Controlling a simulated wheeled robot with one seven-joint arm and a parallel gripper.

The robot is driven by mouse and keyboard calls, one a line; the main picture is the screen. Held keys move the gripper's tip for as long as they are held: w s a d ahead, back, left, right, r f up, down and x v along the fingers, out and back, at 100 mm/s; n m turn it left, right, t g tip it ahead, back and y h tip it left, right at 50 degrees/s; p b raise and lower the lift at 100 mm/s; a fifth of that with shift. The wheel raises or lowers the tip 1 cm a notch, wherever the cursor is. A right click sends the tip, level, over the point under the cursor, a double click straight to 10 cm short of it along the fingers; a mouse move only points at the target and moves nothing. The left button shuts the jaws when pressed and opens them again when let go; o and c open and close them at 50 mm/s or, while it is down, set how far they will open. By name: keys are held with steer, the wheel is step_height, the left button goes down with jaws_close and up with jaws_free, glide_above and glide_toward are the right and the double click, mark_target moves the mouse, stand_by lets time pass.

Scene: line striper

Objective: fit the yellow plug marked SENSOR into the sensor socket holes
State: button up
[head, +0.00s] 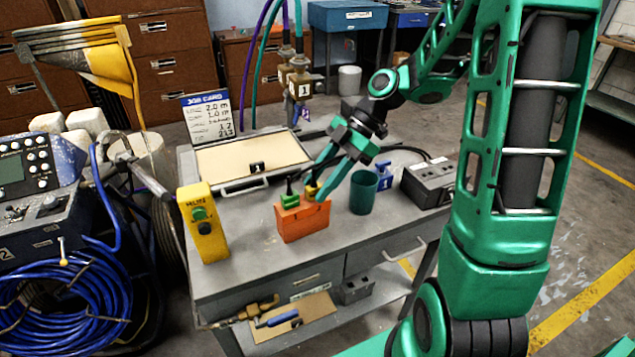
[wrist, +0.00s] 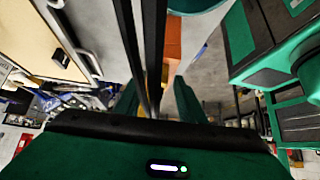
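The yellow plug (head: 312,190) is at the top right of the orange block (head: 302,219) on the grey cart. A green plug (head: 289,201) stands on the block's left part. The teal fingers of my gripper (head: 318,187) reach down at the yellow plug and partly cover it. I cannot tell whether they grip it, nor read its marking. The grey box (head: 430,183) at the cart's right end may carry sockets, but its holes are too small to make out.
A yellow button box (head: 203,222) stands on the left. A cream-topped case (head: 255,163) and a job card (head: 208,117) are behind.

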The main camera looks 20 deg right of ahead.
jaws_close()
steer(key=shift+r, duration=0.7)
steer(key=shift+r, duration=1.7)
